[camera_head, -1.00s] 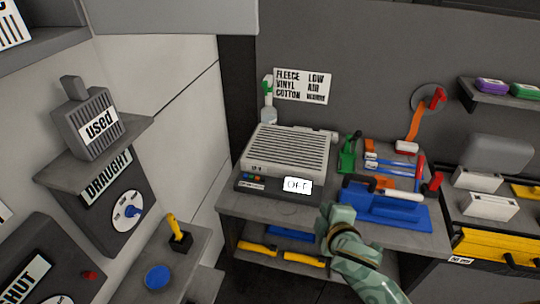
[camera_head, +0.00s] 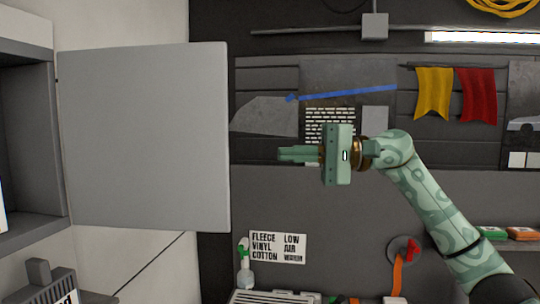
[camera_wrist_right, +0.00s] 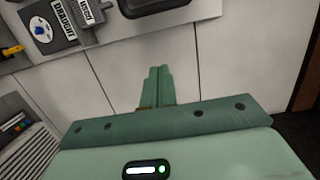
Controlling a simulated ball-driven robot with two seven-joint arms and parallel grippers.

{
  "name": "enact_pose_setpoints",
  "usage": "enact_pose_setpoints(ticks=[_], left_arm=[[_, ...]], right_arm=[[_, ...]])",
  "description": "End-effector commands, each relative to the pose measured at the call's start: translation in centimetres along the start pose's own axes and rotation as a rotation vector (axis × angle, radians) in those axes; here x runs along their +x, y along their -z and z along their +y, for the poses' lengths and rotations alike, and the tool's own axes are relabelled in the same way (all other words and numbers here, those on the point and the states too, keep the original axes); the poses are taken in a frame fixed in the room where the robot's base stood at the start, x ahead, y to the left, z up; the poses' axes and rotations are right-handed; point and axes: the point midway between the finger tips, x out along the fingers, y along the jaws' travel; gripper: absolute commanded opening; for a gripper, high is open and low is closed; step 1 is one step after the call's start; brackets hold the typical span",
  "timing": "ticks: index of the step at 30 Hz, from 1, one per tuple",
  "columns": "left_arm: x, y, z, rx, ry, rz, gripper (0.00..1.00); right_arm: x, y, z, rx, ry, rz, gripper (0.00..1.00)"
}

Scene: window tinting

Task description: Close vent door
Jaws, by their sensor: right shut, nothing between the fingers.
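The vent door, as I take it, is the large flat grey panel (camera_head: 145,140) at the left of the head view. It stands swung open from the grey box (camera_head: 28,130) at the far left, hinged along its left edge. My right gripper (camera_head: 285,154) is to the right of the door's free edge, with a gap between them in the picture. Its fingers point left toward the panel, shut and empty. The shut fingers also show in the right wrist view (camera_wrist_right: 158,85). My left gripper is not in view.
Below the door is a grey ribbed box (camera_head: 40,285). A spray bottle (camera_head: 244,265) stands by a printed sign (camera_head: 278,247) at lower middle. Yellow (camera_head: 433,93) and red cloths (camera_head: 476,94) hang at right. The space between gripper and door looks clear.

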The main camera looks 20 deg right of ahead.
Motion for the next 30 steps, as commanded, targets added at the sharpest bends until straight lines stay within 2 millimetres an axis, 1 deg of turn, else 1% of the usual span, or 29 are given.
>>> enact_pose_setpoints(ticks=[6,13,15,18,21,24,30], left_arm=[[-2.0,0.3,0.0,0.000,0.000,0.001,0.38],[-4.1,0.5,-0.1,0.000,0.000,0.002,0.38],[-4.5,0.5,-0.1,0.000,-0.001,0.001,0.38],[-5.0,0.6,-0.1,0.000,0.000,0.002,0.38],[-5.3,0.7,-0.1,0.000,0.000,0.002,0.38],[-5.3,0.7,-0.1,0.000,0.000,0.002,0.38],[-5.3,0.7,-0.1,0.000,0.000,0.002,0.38]], right_arm=[[4.4,-0.2,-0.5,0.002,0.003,-0.007,0.00],[9.2,-0.2,-0.5,0.003,0.003,-0.006,0.00],[9.2,-1.5,-0.3,0.002,0.001,-0.005,0.00],[9.5,-2.8,-0.2,0.002,0.001,-0.004,0.00],[9.7,-3.5,-0.1,0.003,0.002,-0.003,0.00],[9.8,-3.9,-0.1,0.003,0.003,-0.003,0.00],[9.8,-4.0,-0.1,0.004,0.004,-0.002,0.00]])
